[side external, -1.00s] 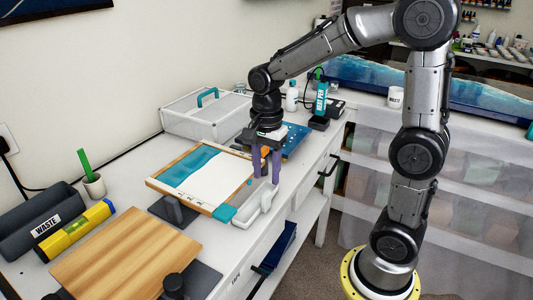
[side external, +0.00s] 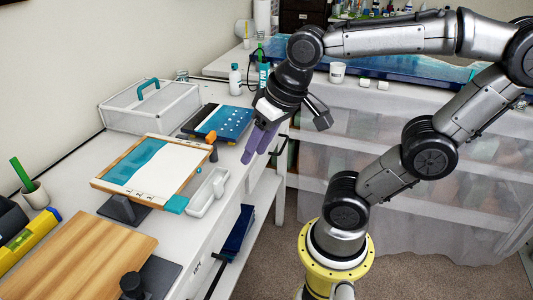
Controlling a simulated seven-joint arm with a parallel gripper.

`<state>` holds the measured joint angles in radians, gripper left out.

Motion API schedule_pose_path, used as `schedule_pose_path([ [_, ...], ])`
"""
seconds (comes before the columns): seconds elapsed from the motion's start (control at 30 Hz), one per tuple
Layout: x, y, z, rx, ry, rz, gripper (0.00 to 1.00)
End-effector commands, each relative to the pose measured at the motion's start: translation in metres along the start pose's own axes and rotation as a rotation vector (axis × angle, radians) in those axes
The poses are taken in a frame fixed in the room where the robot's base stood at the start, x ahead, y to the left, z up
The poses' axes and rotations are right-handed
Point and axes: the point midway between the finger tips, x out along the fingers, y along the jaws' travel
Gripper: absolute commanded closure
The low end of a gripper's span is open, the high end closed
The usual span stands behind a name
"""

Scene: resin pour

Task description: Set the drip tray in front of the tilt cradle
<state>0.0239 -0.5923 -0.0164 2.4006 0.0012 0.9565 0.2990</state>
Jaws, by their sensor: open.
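The white drip tray (side external: 208,192), long and shallow, lies flat on the white table. It is beside the right-hand long edge of the tilt cradle, close to the table's edge, with a narrow gap between them. The cradle's wood-framed board (side external: 150,166) carries a teal and white panel and sits tilted on a dark support (side external: 124,209). My gripper (side external: 258,148), with purple fingers, is open and empty in the air, above and to the right of the tray's far end. It is apart from both tray and cradle.
An orange knob (side external: 213,137) stands at the cradle's far right corner. Behind are a white case (side external: 150,106), a blue panel (side external: 222,122) and a bottle (side external: 235,80). A wooden board (side external: 80,255) lies nearer, beside a yellow level (side external: 32,238).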

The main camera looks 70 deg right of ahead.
Motion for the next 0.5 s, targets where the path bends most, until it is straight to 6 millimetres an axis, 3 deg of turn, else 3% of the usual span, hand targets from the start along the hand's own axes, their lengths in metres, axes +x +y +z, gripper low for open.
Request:
schedule_pose_path([
  [0.2,-0.001,0.004,0.025,-0.285,0.088,-0.023,0.53],
  [0.5,0.000,0.004,0.027,-0.324,0.097,-0.024,0.53],
])
